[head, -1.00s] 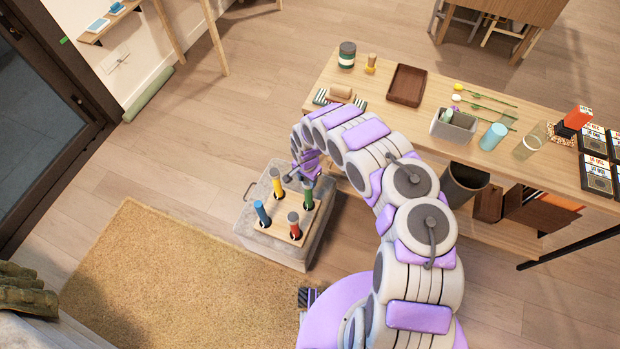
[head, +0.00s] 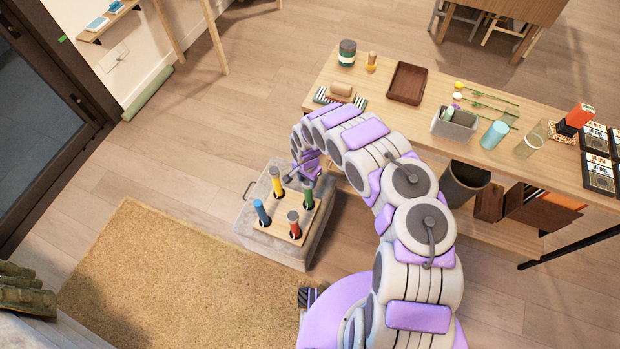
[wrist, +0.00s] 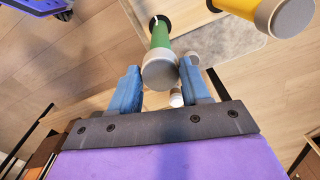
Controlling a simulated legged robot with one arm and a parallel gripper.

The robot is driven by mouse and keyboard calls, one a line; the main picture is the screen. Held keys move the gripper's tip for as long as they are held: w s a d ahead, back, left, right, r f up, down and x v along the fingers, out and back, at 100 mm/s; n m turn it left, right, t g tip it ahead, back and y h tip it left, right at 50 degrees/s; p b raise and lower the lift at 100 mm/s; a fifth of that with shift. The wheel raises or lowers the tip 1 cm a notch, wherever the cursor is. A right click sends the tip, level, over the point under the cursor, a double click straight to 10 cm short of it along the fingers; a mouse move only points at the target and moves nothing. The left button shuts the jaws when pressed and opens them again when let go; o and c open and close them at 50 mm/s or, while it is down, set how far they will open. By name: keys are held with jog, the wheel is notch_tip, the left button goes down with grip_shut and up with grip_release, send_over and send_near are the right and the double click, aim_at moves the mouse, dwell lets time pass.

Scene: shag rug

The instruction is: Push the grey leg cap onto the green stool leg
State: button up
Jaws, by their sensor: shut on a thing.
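The green stool leg (head: 308,197) stands upright at the right back of the stool base in the head view. In the wrist view the green leg (wrist: 160,35) runs up to the grey leg cap (wrist: 160,71), which sits at its near end with its round face towards the camera. I cannot tell how far the cap is over the leg. My gripper (wrist: 158,70) has its two blue fingers on either side of the cap and is shut on it. In the head view my gripper (head: 308,168) is just above and behind the green leg, and the cap is hard to make out.
Blue (head: 262,212), yellow (head: 277,182) and red (head: 294,223) legs stand close by on the wooden board (head: 270,228). The board lies on a grey block (head: 288,255). A long table (head: 420,100) with several objects is to the right. The rug (head: 150,280) is clear.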

jog(key=shift+f+b, duration=0.6)
jog(key=shift+f, duration=0.1)
dwell(0.3)
jog(key=o, duration=1.1)
jog(key=shift+c, duration=0.2)
notch_tip(320, 180, up, 18)
jog(key=p, duration=0.4)
jog(key=shift+f+p, duration=0.25)
jog(key=shift+p, duration=0.1)
jog(key=shift+d, duration=0.15)
